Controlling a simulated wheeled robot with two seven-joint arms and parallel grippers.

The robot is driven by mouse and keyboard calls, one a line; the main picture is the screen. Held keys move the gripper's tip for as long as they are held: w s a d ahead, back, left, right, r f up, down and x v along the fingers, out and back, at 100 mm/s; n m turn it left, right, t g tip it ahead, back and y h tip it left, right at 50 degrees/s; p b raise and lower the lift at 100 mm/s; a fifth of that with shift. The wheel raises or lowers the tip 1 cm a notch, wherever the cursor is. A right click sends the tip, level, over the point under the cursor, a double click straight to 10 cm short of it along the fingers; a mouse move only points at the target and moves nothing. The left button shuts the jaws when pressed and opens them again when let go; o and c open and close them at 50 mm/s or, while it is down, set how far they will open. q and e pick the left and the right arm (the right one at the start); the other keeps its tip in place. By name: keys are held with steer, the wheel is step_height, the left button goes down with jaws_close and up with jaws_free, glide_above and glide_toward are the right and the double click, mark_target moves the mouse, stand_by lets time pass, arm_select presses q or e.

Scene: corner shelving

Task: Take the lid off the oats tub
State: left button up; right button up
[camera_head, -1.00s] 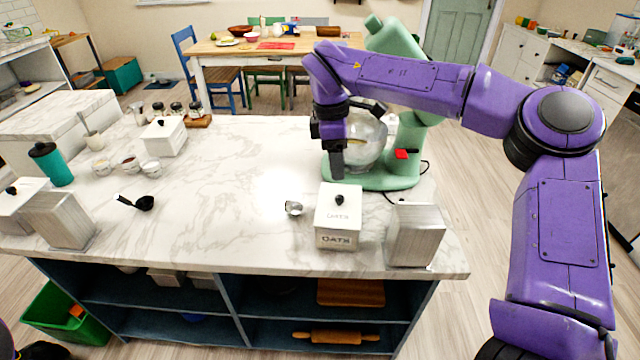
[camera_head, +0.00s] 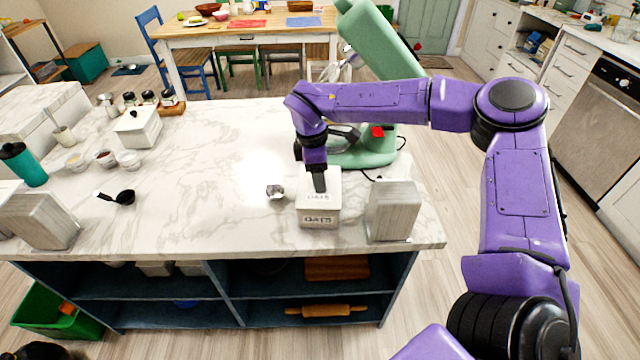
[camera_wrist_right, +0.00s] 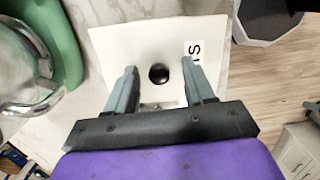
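The oats tub (camera_head: 319,219) is a white square box labelled OATS near the front edge of the marble counter. Its white lid (camera_head: 328,196) is on top; in the right wrist view the lid (camera_wrist_right: 124,48) shows a round black knob (camera_wrist_right: 159,73) at its middle. My right gripper (camera_head: 319,188) points down over the lid. In the right wrist view its fingers (camera_wrist_right: 159,76) are apart, one on each side of the knob, with gaps on both sides. The knob is hidden behind the gripper in the head view. My left gripper is out of view.
A grey metal-looking block (camera_head: 393,211) stands just right of the tub. A small metal scoop (camera_head: 276,191) lies to its left. The green stand mixer (camera_head: 365,152) is close behind. The counter's middle (camera_head: 210,170) is clear.

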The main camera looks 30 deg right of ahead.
steer(key=shift+w, duration=0.1)
jaws_close()
